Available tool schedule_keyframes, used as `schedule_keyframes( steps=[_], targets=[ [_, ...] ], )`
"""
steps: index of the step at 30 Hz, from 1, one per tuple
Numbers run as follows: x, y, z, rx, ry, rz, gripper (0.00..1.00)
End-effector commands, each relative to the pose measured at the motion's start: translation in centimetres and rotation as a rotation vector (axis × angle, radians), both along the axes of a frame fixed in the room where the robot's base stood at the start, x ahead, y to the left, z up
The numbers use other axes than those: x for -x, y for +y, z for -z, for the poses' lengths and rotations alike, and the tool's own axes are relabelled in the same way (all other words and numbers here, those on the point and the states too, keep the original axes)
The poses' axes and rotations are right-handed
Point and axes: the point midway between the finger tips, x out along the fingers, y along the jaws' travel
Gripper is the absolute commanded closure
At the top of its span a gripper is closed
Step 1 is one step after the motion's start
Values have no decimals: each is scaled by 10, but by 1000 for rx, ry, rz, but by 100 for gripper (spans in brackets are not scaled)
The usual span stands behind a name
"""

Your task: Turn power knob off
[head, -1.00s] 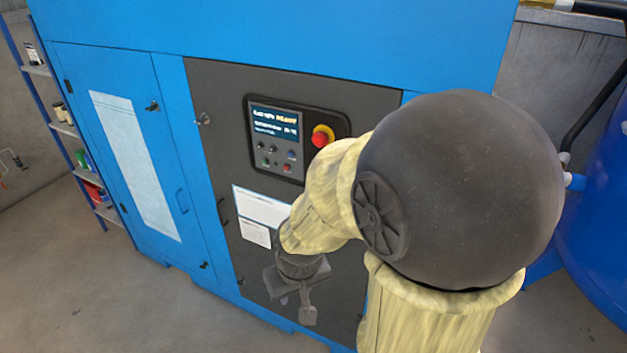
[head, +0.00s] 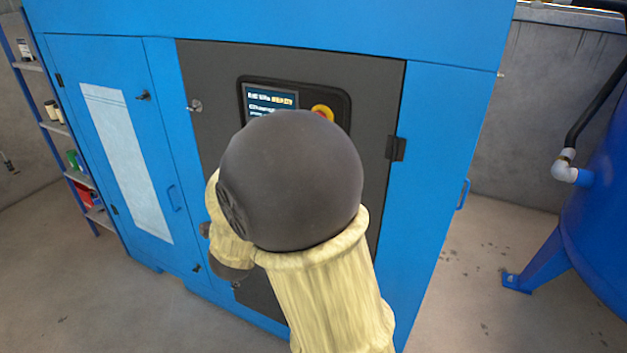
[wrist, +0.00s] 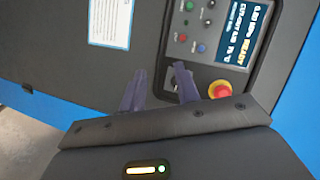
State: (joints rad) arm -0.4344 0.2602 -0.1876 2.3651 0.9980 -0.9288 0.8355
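In the wrist view, my gripper (wrist: 159,72) is open, its two dark fingers apart and pointing at the control panel's lower edge. A small dark knob with a pale plate, apparently the power knob (wrist: 171,80), shows between the fingers, close to the right one, which partly covers it. I cannot tell its setting or whether a finger touches it. The control panel (wrist: 252,70) has a lit screen (wrist: 238,22). In the head view, my arm hides the gripper, the knob and the panel's lower part.
A red emergency stop button (wrist: 220,89) on a yellow base sits just right of the fingers in the wrist view. Small coloured buttons (wrist: 201,48) lie above. The blue cabinet (head: 440,150) fills the head view's middle. A blue tank (head: 600,220) stands right, shelves (head: 75,175) left.

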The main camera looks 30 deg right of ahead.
Motion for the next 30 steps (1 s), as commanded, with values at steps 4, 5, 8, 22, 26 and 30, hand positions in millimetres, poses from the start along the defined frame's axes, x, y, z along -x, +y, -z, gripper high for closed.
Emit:
schedule_keyframes(
  steps=[4, 5, 8, 22, 26, 30],
  targets=[
    [11, -13, 1, -46, -236, 237, 68],
    [14, -15, 0, -50, -275, 275, 68],
    [24, -20, -5, -56, -373, 365, 68],
    [29, -24, -11, -56, -416, 406, 68],
    [23, -32, -11, -55, -417, 409, 68],
    [11, -48, -11, -53, -415, 410, 68]
  ],
)
